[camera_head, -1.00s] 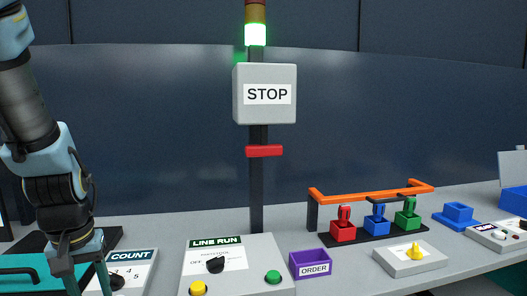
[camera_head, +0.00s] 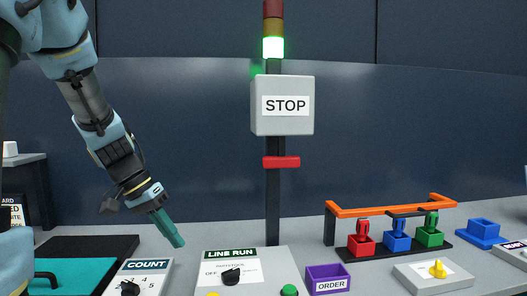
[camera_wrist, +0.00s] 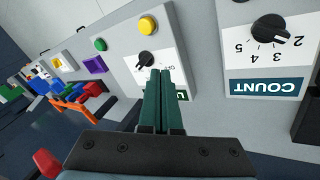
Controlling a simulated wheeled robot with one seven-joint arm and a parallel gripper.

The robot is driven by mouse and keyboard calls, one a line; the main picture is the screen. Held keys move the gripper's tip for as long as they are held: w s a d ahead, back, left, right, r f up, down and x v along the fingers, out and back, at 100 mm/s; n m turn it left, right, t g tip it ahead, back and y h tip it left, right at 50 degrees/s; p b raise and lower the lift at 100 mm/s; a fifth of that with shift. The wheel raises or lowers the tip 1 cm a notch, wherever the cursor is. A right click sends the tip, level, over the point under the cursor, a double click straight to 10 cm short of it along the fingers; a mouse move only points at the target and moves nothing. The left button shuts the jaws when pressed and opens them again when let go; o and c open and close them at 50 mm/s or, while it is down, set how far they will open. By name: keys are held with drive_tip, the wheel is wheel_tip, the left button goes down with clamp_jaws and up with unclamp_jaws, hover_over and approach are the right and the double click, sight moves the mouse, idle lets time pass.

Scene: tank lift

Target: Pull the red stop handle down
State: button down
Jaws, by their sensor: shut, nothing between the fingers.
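The red stop handle (camera_head: 281,162) is a short horizontal bar on the dark post, just below the grey STOP box (camera_head: 282,105). A red piece at the lower left corner of the wrist view (camera_wrist: 47,164) looks like the same handle. My gripper (camera_head: 178,242) is left of the post and lower than the handle, with its green fingers pointing down and to the right, apart from the handle.
The LINE RUN panel (camera_head: 268,262) stands below the post, with the COUNT panel (camera_head: 147,266) to its left. A purple ORDER bin (camera_head: 327,278) and an orange rail (camera_head: 390,205) over coloured blocks are to the right. A green light (camera_head: 273,47) glows atop the post. Space between gripper and post is open.

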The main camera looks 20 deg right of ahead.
drive_tip(key=w+d+r+m+g+h, duration=0.1)
drive_tip(key=w+d+r+m+h, duration=0.3)
drive_tip(key=d+r+m, duration=0.3)
drive_tip(key=m+g+h, duration=0.2)
drive_tip(key=m+h, duration=0.3)
drive_tip(key=m, duration=0.1)
approach(281, 152)
drive_tip(key=w+a+r, duration=0.1)
drive_tip(key=w+a, duration=0.1)
drive_tip(key=a, duration=0.2)
drive_tip(key=shift+w+d+b, duration=0.1)
drive_tip(key=shift+w+b, duration=0.15)
drive_tip(key=shift+b, duration=0.1)
drive_tip(key=p+x, duration=0.4)
drive_tip(key=x, duration=0.6)
drive_tip(key=shift+s+p, duration=0.1)
drive_tip(key=shift+p, duration=0.3)
drive_tip(key=shift+f, duration=0.1)
